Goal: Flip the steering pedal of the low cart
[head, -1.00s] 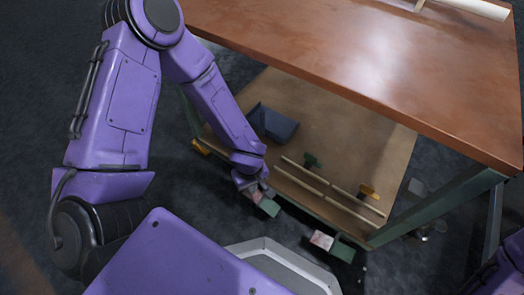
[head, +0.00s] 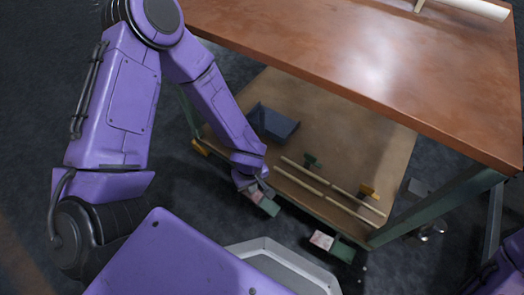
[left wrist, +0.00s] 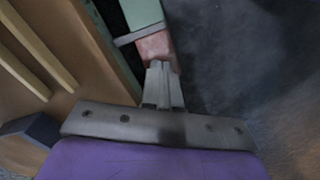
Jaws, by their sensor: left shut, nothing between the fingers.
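The low cart has a brown top (head: 350,70), a lower shelf (head: 350,135) and a green frame. Two pedals stick out low along its near side, each with a green part and a pinkish part. The left pedal (head: 267,205) is at my left gripper; the right pedal (head: 331,245) is near the cart's corner. My left gripper (head: 262,194) is shut and empty. In the left wrist view its fingertips (left wrist: 163,67) are at the pinkish end of the pedal (left wrist: 155,45); I cannot tell whether they touch. My right gripper is out of view.
A pale tube (head: 475,8) lies on the top. The top's edge overhangs behind my left arm. Dark floor lies in front.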

